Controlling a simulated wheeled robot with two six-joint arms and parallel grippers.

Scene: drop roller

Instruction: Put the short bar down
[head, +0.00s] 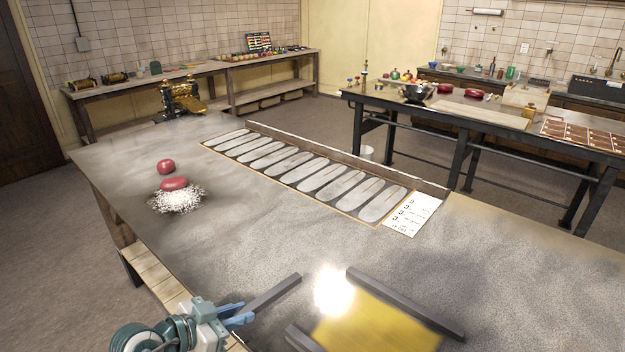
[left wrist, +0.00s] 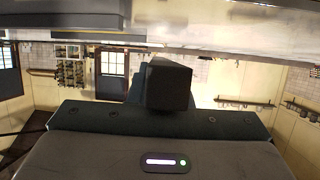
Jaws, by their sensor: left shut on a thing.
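My left gripper (head: 243,311) is at the lower left of the head view, with its blue fingers shut on the near end of a short dark grey bar (head: 274,292). The bar points away to the upper right, beside a yellow sheet (head: 375,328). I cannot tell whether it touches the table (head: 480,262). In the left wrist view a dark block, which looks like the bar's end (left wrist: 168,85), shows in front of the gripper body. A longer dark bar (head: 405,303) lies along the sheet's far right side. Another bar (head: 303,339) lies at its near left. My right gripper is not in view.
A bright glare spot (head: 333,290) lies at the sheet's far corner. Two red lumps (head: 166,167) are at the left, one on white shreds (head: 178,200). A tray with oval slots (head: 310,172) and a white card (head: 412,214) lie farther back. The table's middle is clear.

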